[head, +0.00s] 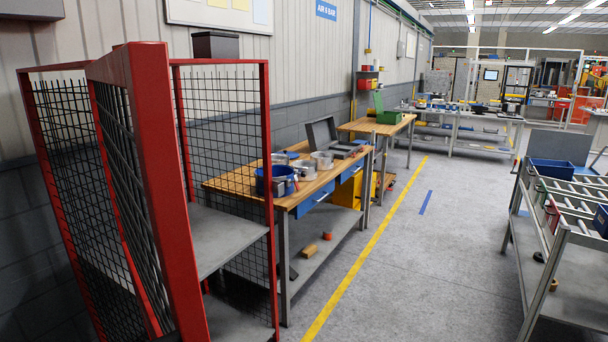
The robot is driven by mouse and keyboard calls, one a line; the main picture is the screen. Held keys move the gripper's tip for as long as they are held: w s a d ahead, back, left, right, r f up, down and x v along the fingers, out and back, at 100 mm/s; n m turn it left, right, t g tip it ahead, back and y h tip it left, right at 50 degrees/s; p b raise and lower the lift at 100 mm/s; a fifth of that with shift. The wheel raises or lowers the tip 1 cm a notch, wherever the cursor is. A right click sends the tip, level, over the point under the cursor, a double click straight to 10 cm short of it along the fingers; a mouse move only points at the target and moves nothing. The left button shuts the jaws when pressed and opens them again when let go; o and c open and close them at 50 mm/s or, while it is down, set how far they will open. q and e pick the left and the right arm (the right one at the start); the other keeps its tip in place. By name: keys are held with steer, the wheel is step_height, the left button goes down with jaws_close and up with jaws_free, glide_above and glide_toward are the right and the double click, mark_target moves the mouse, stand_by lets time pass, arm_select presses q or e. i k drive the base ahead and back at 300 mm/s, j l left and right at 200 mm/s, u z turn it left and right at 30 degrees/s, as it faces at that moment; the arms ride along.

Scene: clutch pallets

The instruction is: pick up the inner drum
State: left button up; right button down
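I cannot single out the inner drum for certain in the head view. Small round items, among them a grey cylinder (304,169) and a pale round container (322,160), stand on the near wooden workbench (318,183) beside a blue bin (275,181). More small parts lie on the long grey table (464,113) at the far end, too small to tell apart. Neither of my grippers shows in this view.
A red-framed mesh cage (155,170) with grey shelves stands close on the left. A roller rack (562,235) with blue bins stands on the right. Between them is clear grey floor (430,260) with a yellow line (372,245). A second wooden bench (385,124) stands farther back.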

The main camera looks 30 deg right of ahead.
mark_target(310, 166)
steer(key=l+u, duration=0.1)
steer(key=l, duration=1.05)
steer(key=k+l+u, duration=0.15)
steer(key=l, duration=0.95)
steer(key=i+l, duration=0.2)
steer(key=l, duration=0.15)
steer(key=i+l+u, duration=0.1)
steer(key=i+l, duration=0.3)
steer(key=l, duration=0.25)
steer(key=i+l+u, duration=0.15)
steer(key=l, duration=0.2)
steer(key=i+l, duration=0.25)
steer(key=i+l+u, duration=0.1)
steer(key=l, duration=0.35)
steer(key=i, duration=0.05)
